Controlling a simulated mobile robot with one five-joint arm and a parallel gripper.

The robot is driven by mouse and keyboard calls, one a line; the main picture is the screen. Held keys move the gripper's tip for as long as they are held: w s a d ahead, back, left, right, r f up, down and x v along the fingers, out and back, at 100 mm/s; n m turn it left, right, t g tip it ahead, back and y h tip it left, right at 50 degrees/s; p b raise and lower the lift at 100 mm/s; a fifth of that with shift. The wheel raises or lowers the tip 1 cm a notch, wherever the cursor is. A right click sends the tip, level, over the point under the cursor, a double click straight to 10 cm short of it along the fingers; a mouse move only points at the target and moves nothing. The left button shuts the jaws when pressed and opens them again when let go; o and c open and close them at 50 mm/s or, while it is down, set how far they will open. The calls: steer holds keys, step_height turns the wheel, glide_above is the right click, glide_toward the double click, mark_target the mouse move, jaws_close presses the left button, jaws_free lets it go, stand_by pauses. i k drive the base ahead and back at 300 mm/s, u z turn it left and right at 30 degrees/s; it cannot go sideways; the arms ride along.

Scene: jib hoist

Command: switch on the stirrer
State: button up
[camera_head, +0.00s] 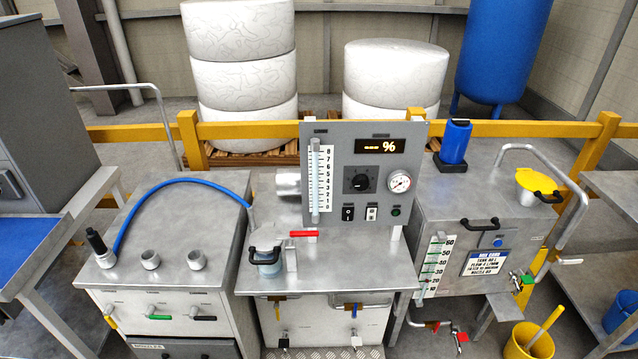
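A steel tank (438,205) stands at the right, with a blue motor-like cylinder (455,141) on a black base on its lid; this may be the stirrer's drive. A small grey box with a blue button (498,243) sits on the tank's front, above a white and blue sign (484,263). A grey control panel (331,147) stands in the middle. It carries a black knob (360,181), a black rocker switch (347,213), a pale switch (372,213) and a green button or lamp (396,212). Its display (380,146) shows dashes and "%". Switch positions are too small to tell. My gripper is not in view.
A middle bench (345,270) holds a lidded pot (266,250) and a red-handled valve (303,234). A left cabinet (180,225) carries a blue hose (180,182). A yellow bucket (528,342) stands on the floor at right. A yellow rail (250,130) runs behind.

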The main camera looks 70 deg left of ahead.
mark_target(371, 213)
steer(key=u, duration=2.5)
steer(key=k, duration=0.5)
steer(key=u, duration=0.95)
steer(key=i, duration=0.9)
steer(key=u, duration=0.15)
